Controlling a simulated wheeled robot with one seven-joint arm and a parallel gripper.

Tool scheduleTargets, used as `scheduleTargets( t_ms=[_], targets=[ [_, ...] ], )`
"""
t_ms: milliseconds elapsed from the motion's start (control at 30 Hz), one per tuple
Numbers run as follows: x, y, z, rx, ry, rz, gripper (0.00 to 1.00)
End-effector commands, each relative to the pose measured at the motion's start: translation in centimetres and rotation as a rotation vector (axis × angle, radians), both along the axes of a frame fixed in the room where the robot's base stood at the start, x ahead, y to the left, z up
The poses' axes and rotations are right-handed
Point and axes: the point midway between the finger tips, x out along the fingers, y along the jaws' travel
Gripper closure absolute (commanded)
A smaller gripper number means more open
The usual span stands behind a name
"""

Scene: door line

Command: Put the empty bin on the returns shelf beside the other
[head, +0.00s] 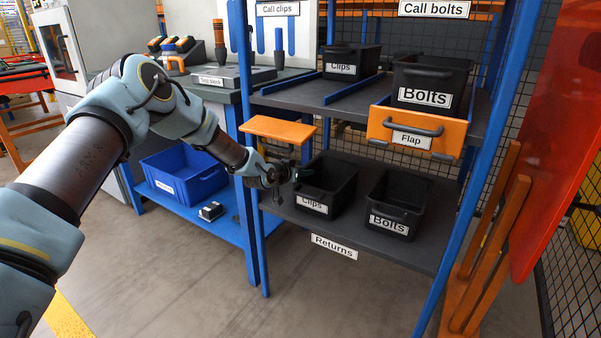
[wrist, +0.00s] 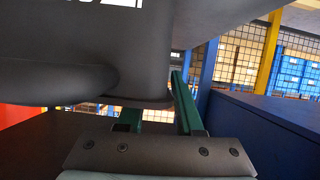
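The lower grey shelf, marked Returns (head: 362,234), holds two black bins side by side. The lower Clips bin (head: 313,205) is on the left and the lower Bolts bin (head: 390,225) on the right, with a narrow gap between them. Both interiors look dark, with no contents that I can make out. My gripper (head: 292,174) is at the left side of the lower Clips bin, close to its rim. In the wrist view its green fingers (wrist: 158,110) stand apart. A dark grey bin body (wrist: 200,25) hides part of the left finger, so grip contact is unclear.
Above are an upper Clips bin (head: 350,68), an upper Bolts bin (head: 430,85) and an orange Flap (head: 414,133). An orange ledge (head: 279,130) juts out above my gripper. Blue posts (head: 450,255) flank the shelf. A blue bin (head: 185,178) sits left; the front floor is clear.

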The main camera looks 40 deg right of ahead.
Motion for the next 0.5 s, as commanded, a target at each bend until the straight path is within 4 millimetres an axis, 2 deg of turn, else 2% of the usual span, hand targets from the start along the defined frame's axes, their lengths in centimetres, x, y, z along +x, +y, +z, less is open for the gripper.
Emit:
scheduleTargets(
  t_ms=[167,500],
  targets=[
    [-0.2,1.1,0.8,-0.001,-0.001,0.0,0.65],
    [-1.6,7.2,3.4,0.001,-0.001,0.0,0.65]
  ],
)
